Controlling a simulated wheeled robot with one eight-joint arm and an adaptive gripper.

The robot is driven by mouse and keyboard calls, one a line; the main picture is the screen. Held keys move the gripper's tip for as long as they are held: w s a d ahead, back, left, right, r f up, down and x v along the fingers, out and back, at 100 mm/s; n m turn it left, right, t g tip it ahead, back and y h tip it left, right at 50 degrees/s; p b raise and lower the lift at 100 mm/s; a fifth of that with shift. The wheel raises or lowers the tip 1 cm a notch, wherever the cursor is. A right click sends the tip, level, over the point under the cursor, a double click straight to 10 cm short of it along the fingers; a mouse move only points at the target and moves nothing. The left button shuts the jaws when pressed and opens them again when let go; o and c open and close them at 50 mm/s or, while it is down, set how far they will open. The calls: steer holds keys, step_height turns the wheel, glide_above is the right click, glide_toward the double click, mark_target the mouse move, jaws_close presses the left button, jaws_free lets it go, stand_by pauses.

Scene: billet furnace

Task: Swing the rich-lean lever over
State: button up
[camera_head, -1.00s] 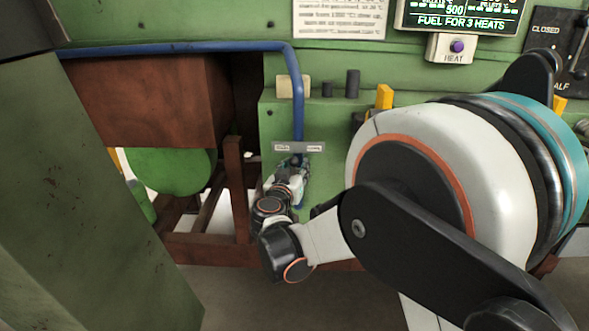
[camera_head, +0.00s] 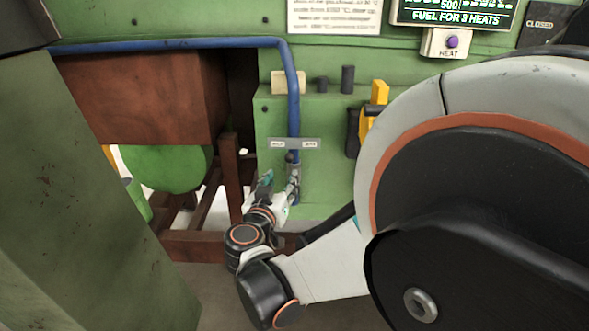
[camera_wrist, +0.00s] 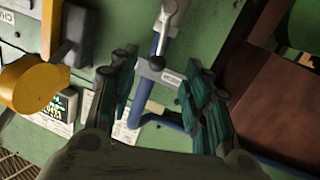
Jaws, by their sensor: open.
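The rich-lean lever (camera_head: 294,178) is a grey metal handle below a small two-part label plate (camera_head: 296,144), at the lower end of a blue pipe on the green panel. The label print is too small to read. In the wrist view the lever (camera_wrist: 168,22) is at the top centre, with the plate (camera_wrist: 160,71) below it. My gripper (camera_head: 271,188) is just left of the lever in the head view. Touch with the lever cannot be told.
A blue pipe (camera_head: 292,100) runs down the panel. A yellow handle (camera_head: 379,93) and dark pegs (camera_head: 347,79) stick out to the right. A rusty box (camera_head: 140,98) and frame (camera_head: 232,180) stand to the left. A screen (camera_head: 455,12) and HEAT button (camera_head: 452,41) are above.

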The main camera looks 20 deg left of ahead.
mark_target(291, 170)
steer(key=shift+s, duration=0.75)
steer(key=c, duration=0.7)
steer(key=shift+a+r+n, duration=0.1)
steer(key=shift+a+n, duration=0.15)
steer(key=shift+n, duration=0.35)
jaws_close()
steer(key=w+a+f+n+t+y+p, duration=0.15)
steer(key=a+n+p, duration=0.45)
steer(key=n, duration=1.3)
steer(key=w+a+b, duration=0.2)
steer(key=w+b, duration=0.1)
steer(key=w, duration=0.7)
steer(key=shift+h, duration=0.25)
steer(key=shift+s+d+r+b, duration=0.15)
steer(key=shift+s+d+r, duration=0.1)
steer(key=shift+d, duration=0.4)
steer(key=shift+s+d+r+b, duration=0.2)
steer(key=shift+s+d, duration=0.1)
steer(key=shift+d, duration=0.4)
steer(key=shift+s+d+r+b, duration=0.15)
steer(key=shift+s+d, duration=0.1)
steer(key=shift+d, duration=0.4)
